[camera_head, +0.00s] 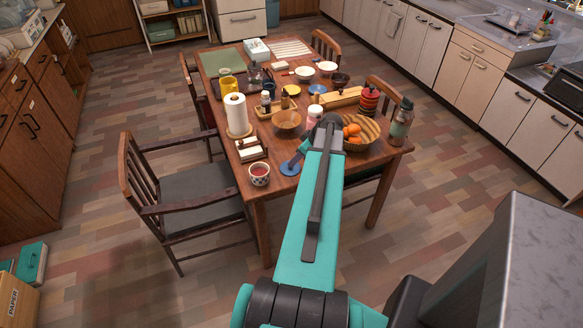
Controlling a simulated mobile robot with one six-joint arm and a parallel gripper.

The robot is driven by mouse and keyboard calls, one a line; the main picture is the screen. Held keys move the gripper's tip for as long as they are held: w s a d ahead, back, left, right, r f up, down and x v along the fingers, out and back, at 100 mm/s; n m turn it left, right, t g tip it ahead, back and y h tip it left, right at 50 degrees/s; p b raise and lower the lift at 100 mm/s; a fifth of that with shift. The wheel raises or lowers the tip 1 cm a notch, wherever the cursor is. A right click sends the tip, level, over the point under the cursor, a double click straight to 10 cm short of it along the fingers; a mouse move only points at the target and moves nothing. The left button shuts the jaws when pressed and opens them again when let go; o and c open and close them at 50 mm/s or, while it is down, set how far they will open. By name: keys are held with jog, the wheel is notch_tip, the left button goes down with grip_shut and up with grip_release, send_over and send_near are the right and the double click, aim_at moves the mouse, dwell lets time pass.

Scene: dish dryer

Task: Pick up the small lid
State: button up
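I cannot single out the small lid with certainty. A small flat blue disc (290,168) lies near the table's front edge, left of my arm; whether it is a lid or a coaster is unclear. A second blue disc (317,89) lies farther back, beyond the wooden bowl. My teal arm reaches from the bottom of the picture up over the front of the table. Its far end is by the fruit bowl, and I cannot make out the gripper's fingers there.
The wooden table (258,186) is crowded. A paper towel roll (236,114), a patterned cup (259,174), a wooden bowl (287,121), a fruit bowl (371,132) and a bottle (401,121) stand near its front. Chairs flank it, including a dark-seated armchair (200,185).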

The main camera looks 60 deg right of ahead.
jog(key=shift+w, duration=0.1)
jog(key=shift+p+x, duration=0.85)
jog(key=shift+x, duration=0.3)
jog(key=shift+p+x, duration=0.4)
jog(key=shift+x, duration=1)
grip_shut()
